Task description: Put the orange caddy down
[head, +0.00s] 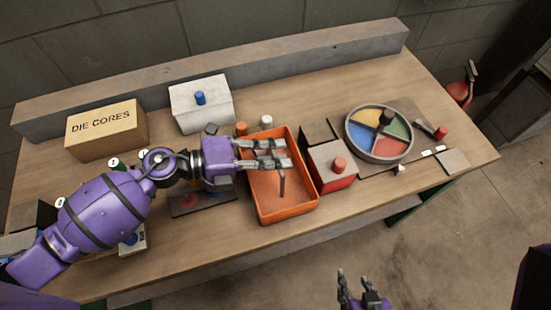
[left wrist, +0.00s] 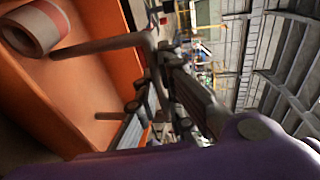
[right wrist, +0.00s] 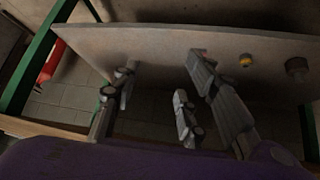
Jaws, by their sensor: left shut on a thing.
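The orange caddy (head: 287,211) is an open tray at the middle of the table in the head view. My left gripper (head: 282,155) reaches over it from the left and is shut on its handle, a thin dark bar (head: 282,184). In the left wrist view, the caddy's orange wall (left wrist: 85,85) fills the left side, with brown rods beside the fingers (left wrist: 150,85). I cannot tell whether the caddy's bottom touches the table. My right gripper (head: 358,285) is in front of the table, empty, with its fingers apart in the right wrist view (right wrist: 160,85).
Right of the caddy stand a red box with a grey top (head: 333,168) and a round tray with coloured sectors (head: 380,152). Behind are a white box (head: 188,108) and a cardboard box (head: 98,133). A dark mat (head: 215,204) lies left of the caddy.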

